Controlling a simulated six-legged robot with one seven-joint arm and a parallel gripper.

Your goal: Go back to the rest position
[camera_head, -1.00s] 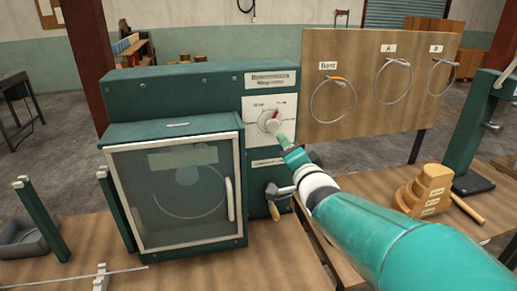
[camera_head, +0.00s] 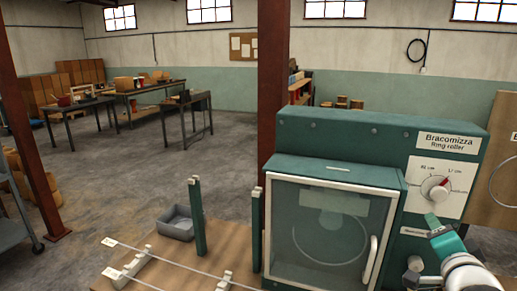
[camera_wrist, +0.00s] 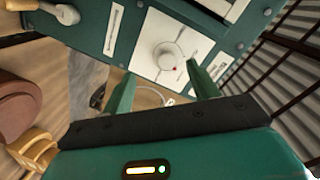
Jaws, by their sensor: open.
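The green ring roller (camera_head: 340,150) stands on the bench at the right in the head view, with its glass-fronted door (camera_head: 330,235) shut. Its white round dial knob (camera_head: 435,188) has a red pointer mark toward the upper right. My gripper (camera_head: 432,222) is just below the knob in the head view. In the wrist view my gripper (camera_wrist: 162,84) has its two green fingers spread apart with nothing between them. The knob (camera_wrist: 167,57) shows beyond the fingertips, apart from them. Most of my arm is cut off at the lower right of the head view.
A wooden panel (camera_head: 490,200) with a ring stands right of the machine. Green posts (camera_head: 200,218) and a grey bin (camera_head: 175,222) are at the bench's left. A rust-red column (camera_head: 272,90) rises behind. Open floor (camera_head: 130,190) lies to the left, with tables beyond.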

